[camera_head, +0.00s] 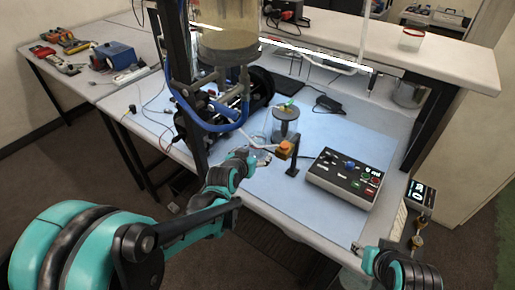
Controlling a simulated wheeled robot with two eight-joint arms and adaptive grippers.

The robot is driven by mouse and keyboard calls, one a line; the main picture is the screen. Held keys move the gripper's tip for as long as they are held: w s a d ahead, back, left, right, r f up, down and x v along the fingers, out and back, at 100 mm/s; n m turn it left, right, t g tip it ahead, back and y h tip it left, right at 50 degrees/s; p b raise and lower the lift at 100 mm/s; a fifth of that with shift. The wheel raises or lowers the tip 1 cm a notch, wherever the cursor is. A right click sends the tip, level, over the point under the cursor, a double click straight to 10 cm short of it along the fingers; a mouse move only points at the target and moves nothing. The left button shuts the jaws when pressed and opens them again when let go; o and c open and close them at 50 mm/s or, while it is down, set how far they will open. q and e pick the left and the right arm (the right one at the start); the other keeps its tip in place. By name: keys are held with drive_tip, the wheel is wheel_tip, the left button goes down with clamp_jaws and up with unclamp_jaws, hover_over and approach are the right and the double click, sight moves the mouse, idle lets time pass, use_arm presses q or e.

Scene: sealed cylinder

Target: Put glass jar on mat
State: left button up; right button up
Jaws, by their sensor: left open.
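My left gripper (264,158) is open, low over the pale blue mat (262,192) on the workbench. A clear glass vessel (258,139), possibly the jar, stands just behind the fingers and is partly hidden by them; I cannot tell whether they touch it. A glass cylinder (285,122) with a dark lid and green top stands on the mat to its right. Another small clear jar with a red rim (411,40) sits on the raised shelf. My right gripper (358,248) is at the bench's front right edge; its finger state is unclear.
An orange-topped post (286,150) stands close to the right of my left gripper. A control box (344,176) with buttons lies on the right. A tall rig (228,60) with blue tubing stands behind left. The mat's front middle is clear.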

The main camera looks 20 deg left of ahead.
sight(255, 147)
use_arm(q)
drive_tip(key=shift+t, duration=0.7)
drive_tip(key=w+f, duration=0.1)
drive_tip(key=w, duration=0.1)
drive_tip(key=w+a+f, duration=0.1)
drive_tip(key=w+f, duration=0.1)
drive_tip(key=shift+w+a+f+b, duration=0.1)
drive_tip(key=shift+w+a+b, duration=0.1)
drive_tip(key=shift+w+b, duration=0.15)
drive_tip(key=x, duration=0.2)
drive_tip(key=shift+w+f+b, duration=0.2)
drive_tip(key=shift+b, duration=0.2)
use_arm(e)
drive_tip(key=shift+f, duration=0.85)
use_arm(q)
drive_tip(key=x, duration=0.1)
drive_tip(key=b+x, duration=0.1)
drive_tip(key=x, duration=0.1)
drive_tip(key=b+x, duration=0.1)
drive_tip(key=shift+w+a+f, duration=0.15)
drive_tip(key=shift+a+f, duration=0.05)
drive_tip(key=shift+a, duration=0.15)
use_arm(e)
drive_tip(key=shift+f, duration=0.95)
use_arm(q)
drive_tip(key=shift+w, duration=0.35)
drive_tip(key=shift+s, duration=0.1)
drive_tip(key=c, duration=1.5)
